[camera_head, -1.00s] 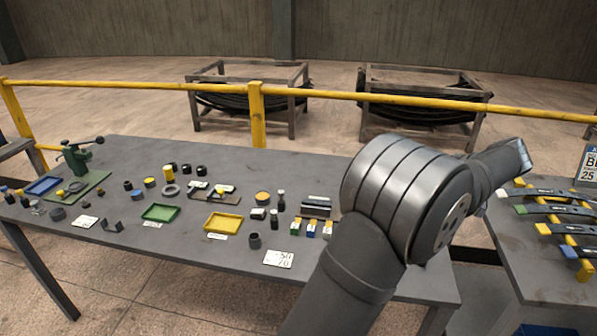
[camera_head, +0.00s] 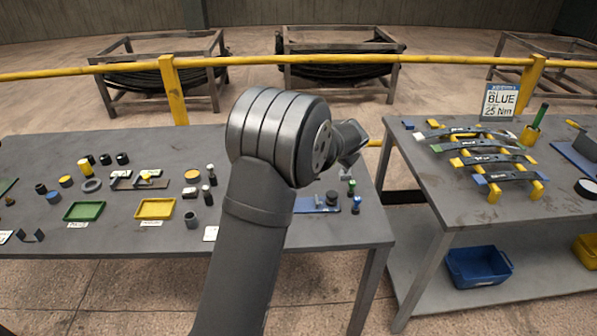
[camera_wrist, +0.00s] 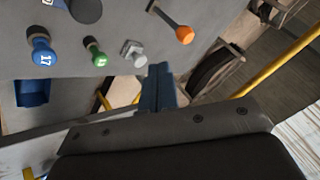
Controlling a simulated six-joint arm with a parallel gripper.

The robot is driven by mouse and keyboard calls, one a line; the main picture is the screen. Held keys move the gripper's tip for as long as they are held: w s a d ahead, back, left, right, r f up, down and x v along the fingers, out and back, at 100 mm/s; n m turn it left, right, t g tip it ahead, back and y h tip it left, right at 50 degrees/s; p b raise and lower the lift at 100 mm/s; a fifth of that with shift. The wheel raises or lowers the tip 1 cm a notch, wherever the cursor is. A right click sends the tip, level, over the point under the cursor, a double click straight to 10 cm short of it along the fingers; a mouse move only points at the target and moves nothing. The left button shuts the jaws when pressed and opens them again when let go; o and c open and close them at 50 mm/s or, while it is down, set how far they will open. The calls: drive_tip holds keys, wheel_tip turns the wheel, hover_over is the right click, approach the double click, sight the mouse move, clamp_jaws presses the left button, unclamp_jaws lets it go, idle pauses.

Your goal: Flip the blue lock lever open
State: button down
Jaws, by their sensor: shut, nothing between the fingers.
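I cannot make out a blue lock lever for certain in either view. My gripper (camera_wrist: 158,72) shows in the wrist view as dark blue fingers, shut and empty. Its tips appear apart from the nearby tools. In that view, a blue socket marked 17 (camera_wrist: 42,55), a green socket (camera_wrist: 96,53) and a grey hex-headed piece (camera_wrist: 134,51) stand in a row. A rod with an orange end (camera_wrist: 184,34) lies to their right. In the head view, my arm covers part of the left table, and a blue plate (camera_head: 308,205) shows beside it.
The right table (camera_head: 425,185) carries several dark strips with coloured ends (camera_head: 490,160) and a sign reading BLUE 25 Nm (camera_head: 500,101). A blue bin (camera_head: 478,266) sits on its lower shelf. Green (camera_head: 84,211) and yellow (camera_head: 156,208) trays lie left. A yellow rail (camera_head: 430,59) runs behind.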

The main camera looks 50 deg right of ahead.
drive_tip(key=w+a+f+m+h, duration=0.2)
drive_tip(key=w+f+m, duration=0.1)
drive_tip(key=m, duration=0.4)
drive_tip(key=w+a+f+m+h, duration=0.2)
drive_tip(key=w+a+f+m, duration=0.1)
drive_tip(key=m, duration=0.4)
drive_tip(key=w+a+f+m+g+h, duration=0.1)
drive_tip(key=w+a+f+m+h, duration=0.1)
drive_tip(key=m, duration=0.4)
drive_tip(key=shift+w+a+f+m+h, duration=0.2)
drive_tip(key=shift+w+a+f, duration=0.05)
drive_tip(key=shift+w, duration=0.25)
drive_tip(key=shift+w+a+f+m+h, duration=0.2)
drive_tip(key=shift+w+f, duration=0.05)
drive_tip(key=shift+w, duration=0.2)
drive_tip(key=shift+w+a+f+m+h, duration=0.15)
drive_tip(key=shift+w+a+m+h, duration=0.15)
drive_tip(key=shift+a+m, duration=0.45)
drive_tip(key=shift+d, duration=0.2)
drive_tip(key=x, duration=0.9)
drive_tip(key=shift+w+d+f, duration=0.2)
drive_tip(key=shift+d, duration=0.1)
